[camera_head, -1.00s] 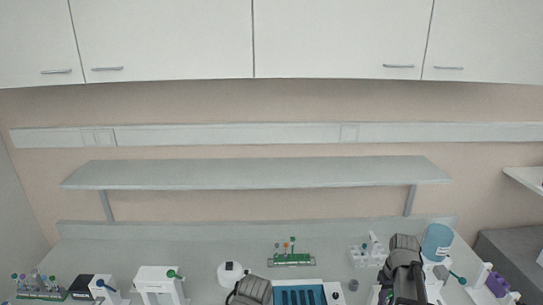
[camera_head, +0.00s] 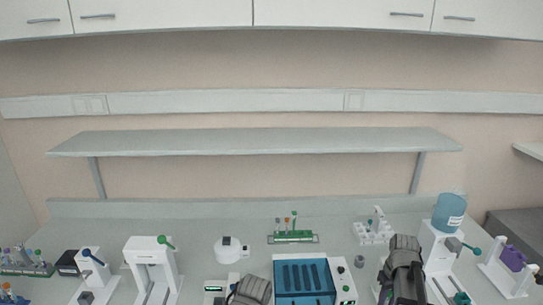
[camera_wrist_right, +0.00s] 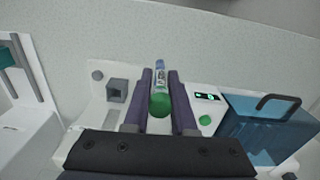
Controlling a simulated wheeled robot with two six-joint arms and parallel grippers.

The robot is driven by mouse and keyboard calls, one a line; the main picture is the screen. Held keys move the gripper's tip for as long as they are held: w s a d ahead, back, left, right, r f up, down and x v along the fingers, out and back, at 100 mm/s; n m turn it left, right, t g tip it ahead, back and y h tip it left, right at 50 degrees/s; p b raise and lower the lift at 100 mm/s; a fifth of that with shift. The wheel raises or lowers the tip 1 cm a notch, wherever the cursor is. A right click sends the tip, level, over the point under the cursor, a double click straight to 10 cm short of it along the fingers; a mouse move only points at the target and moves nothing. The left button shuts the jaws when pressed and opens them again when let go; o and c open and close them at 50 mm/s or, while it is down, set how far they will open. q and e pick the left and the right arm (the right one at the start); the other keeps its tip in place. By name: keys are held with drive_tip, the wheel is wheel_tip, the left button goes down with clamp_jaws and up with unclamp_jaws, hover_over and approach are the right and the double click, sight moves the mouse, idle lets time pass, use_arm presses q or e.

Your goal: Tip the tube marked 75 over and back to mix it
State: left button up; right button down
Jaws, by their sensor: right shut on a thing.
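In the right wrist view my right gripper (camera_wrist_right: 160,82) is shut on a clear tube (camera_wrist_right: 160,78) with a green cap (camera_wrist_right: 160,104). The cap is toward the camera and the far end of the tube shows between the fingertips. A label shows on the tube, but its marking is too small to read. In the head view my right arm stands over the right part of the bench and hides its gripper and the tube. Only a dark part of my left arm shows at the bottom middle; its gripper is out of view.
A blue-lidded machine (camera_head: 303,280) stands between my arms. A green rack (camera_head: 293,238) with several tubes is behind it. A white stand (camera_head: 374,230) and a blue bottle on a dispenser (camera_head: 449,212) are near my right arm.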

wheel_tip(320, 180, down, 2)
drive_tip(key=shift+f+b, duration=0.2)
drive_tip(key=shift+b, duration=0.25)
drive_tip(key=shift+w+r+p, duration=0.25)
drive_tip(key=shift+r+p, duration=0.2)
use_arm(q)
wheel_tip(320, 180, up, 3)
drive_tip(key=p, duration=0.4)
use_arm(e)
drive_tip(key=w+r, duration=0.4)
drive_tip(key=shift+w+r, duration=0.2)
drive_tip(key=shift+w, duration=0.1)
